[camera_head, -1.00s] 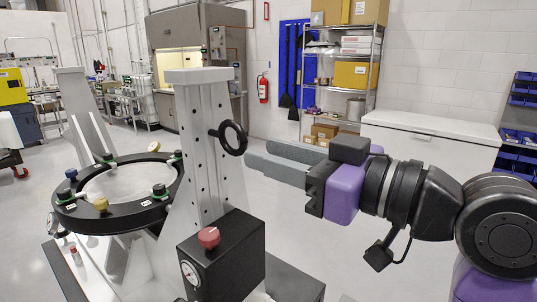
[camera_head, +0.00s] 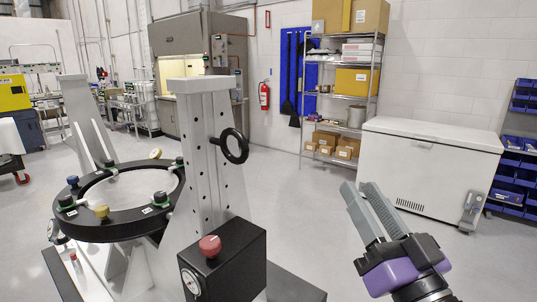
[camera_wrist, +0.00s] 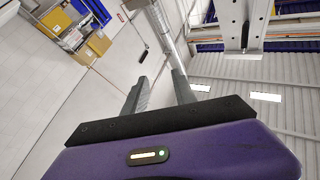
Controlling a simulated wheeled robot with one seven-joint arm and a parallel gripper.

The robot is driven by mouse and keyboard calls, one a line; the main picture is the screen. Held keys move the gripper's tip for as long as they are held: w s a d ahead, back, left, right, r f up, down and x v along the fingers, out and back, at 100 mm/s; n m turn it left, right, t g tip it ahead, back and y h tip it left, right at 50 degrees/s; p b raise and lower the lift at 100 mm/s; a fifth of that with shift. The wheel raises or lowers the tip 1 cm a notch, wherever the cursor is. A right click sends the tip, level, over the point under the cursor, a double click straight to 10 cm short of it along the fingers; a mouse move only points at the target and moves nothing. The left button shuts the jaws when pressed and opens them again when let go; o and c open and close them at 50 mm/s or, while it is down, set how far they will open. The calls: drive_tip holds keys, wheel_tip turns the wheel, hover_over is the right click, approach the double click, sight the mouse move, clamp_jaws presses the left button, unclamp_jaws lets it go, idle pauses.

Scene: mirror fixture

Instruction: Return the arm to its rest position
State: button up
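My gripper (camera_head: 358,187) is at the lower right of the head view, purple and black with two grey fingers pointing up and to the left. In the wrist view my gripper (camera_wrist: 160,78) shows its fingers apart with nothing between them. The mirror fixture's grey upright (camera_head: 197,150) stands to the left, apart from my gripper. It carries a black handwheel (camera_head: 234,144). The black ring (camera_head: 110,229) with clear round glass lies to its left, with several coloured knobs on its rim. A black box (camera_head: 240,262) with a red knob (camera_head: 210,246) and a gauge sits in front.
A white chest freezer (camera_head: 425,165) stands behind my gripper on the right. A wire shelf (camera_head: 338,100) with boxes and a fire extinguisher (camera_head: 264,95) are along the back wall. The grey floor (camera_head: 310,215) between fixture and freezer is clear.

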drive_tip(key=s+d+f+m+h, duration=0.2)
drive_tip(key=s+d+f+h, duration=0.25)
drive_tip(key=f, duration=0.55)
drive_tip(key=s+f+g, duration=0.2)
drive_tip(key=s+f, duration=0.5)
drive_tip(key=s, duration=0.3)
drive_tip(key=s+f+n+g+h, duration=0.1)
drive_tip(key=s+f+g, duration=0.1)
drive_tip(key=s+f, duration=0.5)
drive_tip(key=s+d+f+g, duration=0.1)
drive_tip(key=s+f+g, duration=0.2)
drive_tip(key=s+f, duration=0.4)
drive_tip(key=s, duration=0.8)
drive_tip(key=shift+n, duration=0.3)
drive_tip(key=shift+f+h, duration=0.1)
drive_tip(key=shift+h, duration=0.15)
